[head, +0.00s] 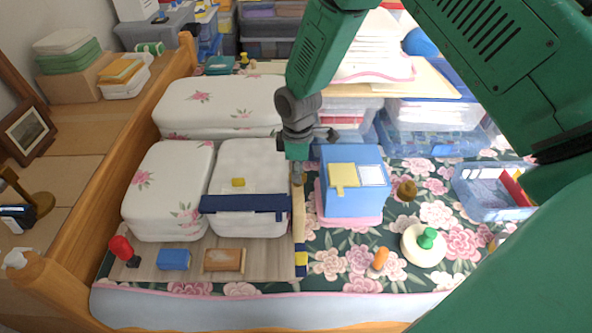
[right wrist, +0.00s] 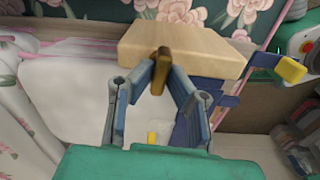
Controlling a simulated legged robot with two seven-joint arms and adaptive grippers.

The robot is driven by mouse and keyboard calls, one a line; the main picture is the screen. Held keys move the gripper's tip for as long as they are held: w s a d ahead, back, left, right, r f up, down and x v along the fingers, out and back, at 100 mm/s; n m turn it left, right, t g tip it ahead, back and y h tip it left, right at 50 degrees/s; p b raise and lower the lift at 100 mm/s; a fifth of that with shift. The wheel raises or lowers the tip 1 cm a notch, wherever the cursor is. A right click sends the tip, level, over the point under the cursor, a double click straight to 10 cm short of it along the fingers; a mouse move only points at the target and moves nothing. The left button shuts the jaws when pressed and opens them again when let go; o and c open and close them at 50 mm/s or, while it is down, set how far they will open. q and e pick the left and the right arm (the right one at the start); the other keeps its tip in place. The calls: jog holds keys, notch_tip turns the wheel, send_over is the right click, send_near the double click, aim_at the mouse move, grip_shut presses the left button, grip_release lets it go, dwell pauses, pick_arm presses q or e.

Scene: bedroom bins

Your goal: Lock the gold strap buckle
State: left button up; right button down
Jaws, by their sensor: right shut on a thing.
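My right gripper (head: 297,178) is at the right edge of a white padded case (head: 250,160), above a pale wooden block (head: 298,220). In the right wrist view its fingers (right wrist: 160,75) are shut on a small brownish-gold piece (right wrist: 160,62), apparently the gold buckle's lever, against the wooden block (right wrist: 190,45). The fingers hide part of it. A navy strap (head: 240,203) crosses the case's front. A yellow tab (head: 238,182) lies on the case, and a yellow-ended piece (head: 301,260) sits at the block's near end. My left gripper is out of view.
A blue box (head: 352,195) with yellow and white labels stands close to the right. Floral cases (head: 168,185) stand left and behind. A red knob (head: 120,248), blue block (head: 173,259) and brown block (head: 224,260) lie in front.

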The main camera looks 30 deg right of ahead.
jog(key=m+p, duration=0.3)
jog(key=shift+d+r, duration=0.1)
jog(key=shift+d, duration=0.05)
jog(key=m+p, duration=0.2)
jog(key=m, duration=0.2)
jog(key=shift+m+p, duration=0.3)
jog(key=shift+m, duration=0.1)
jog(key=m+p, duration=0.1)
jog(key=m, duration=0.3)
jog(key=shift+p, duration=0.4)
jog(key=shift+s+f+m+p, duration=0.15)
jog(key=shift+m+p, duration=0.35)
jog(key=shift+m, duration=1.7)
jog(key=shift+f, duration=0.1)
jog(key=c, duration=1.6)
grip_release()
jog(key=shift+o, duration=0.2)
